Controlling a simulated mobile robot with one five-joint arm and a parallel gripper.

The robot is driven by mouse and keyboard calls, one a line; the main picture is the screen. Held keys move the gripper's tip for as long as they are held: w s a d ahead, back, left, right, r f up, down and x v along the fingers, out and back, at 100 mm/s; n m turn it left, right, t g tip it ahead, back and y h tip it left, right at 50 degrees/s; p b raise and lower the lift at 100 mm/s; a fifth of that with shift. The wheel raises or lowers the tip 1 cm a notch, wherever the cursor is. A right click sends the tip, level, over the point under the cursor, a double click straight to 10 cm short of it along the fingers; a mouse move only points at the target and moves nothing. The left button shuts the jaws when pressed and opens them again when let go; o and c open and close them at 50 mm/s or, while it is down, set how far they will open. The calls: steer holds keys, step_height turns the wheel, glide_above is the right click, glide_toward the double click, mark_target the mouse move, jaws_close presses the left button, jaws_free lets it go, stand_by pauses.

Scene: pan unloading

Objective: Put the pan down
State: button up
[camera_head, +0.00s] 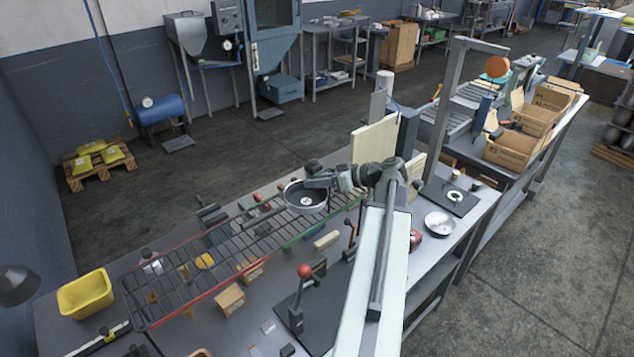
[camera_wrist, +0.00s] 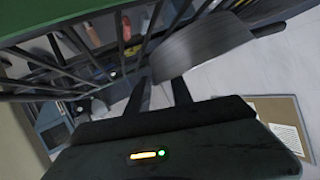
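My gripper (camera_head: 325,182) is right beside the pan's right rim. In the wrist view its two dark fingers (camera_wrist: 159,84) stand apart, and I see nothing clamped between them. The pan's grey wall (camera_wrist: 205,45) is just beyond the fingertips, with a dark stick-like part, perhaps its handle (camera_wrist: 270,29), at the right. Rack bars (camera_wrist: 60,62) show at the left.
A red-knobbed lever press (camera_head: 303,285) stands in front of the rack. A yellow bin (camera_head: 85,292) is at the table's left end, and a shiny round dish (camera_head: 439,223) at the right. An upright pale board (camera_head: 374,144) stands behind my arm. Small blocks and tools lie around the rack.

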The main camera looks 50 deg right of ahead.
steer(key=shift+r, duration=0.1)
steer(key=shift+s+d+r+p, duration=0.15)
steer(key=shift+s+r+p, duration=0.1)
steer(key=shift+p, duration=0.1)
steer(key=p+v, duration=0.4)
steer(key=v, duration=0.6)
steer(key=shift+s+r, duration=0.15)
steer(key=shift+s, duration=0.05)
steer(key=shift+s+d, duration=0.15)
steer(key=shift+s, duration=0.25)
